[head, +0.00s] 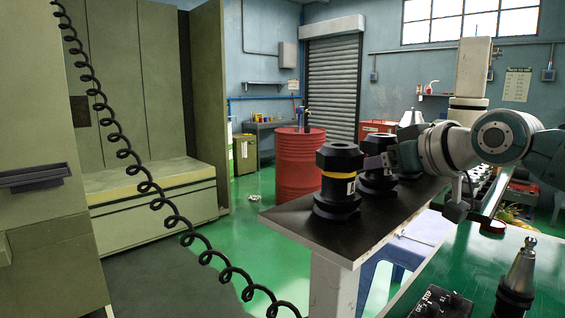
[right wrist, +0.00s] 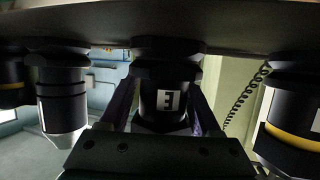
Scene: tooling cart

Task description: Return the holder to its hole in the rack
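My right gripper (head: 374,163) reaches in from the right over the dark rack top (head: 296,216). Its purple fingers lie on both sides of a black holder (head: 377,182) and appear to touch it. In the right wrist view this holder (right wrist: 165,70), with a white letter label, is between the fingers (right wrist: 164,105). It stands upright at the rack surface (right wrist: 230,35); how deep it sits in its hole is hidden. My left gripper is not in view.
A yellow-banded black holder (head: 337,190) stands close to the left of the gripped one. A silver-tipped holder (right wrist: 62,90) is on its other side. A green bench (head: 472,262) at front right carries a tapered tool (head: 517,282) and a black control box (head: 442,303).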

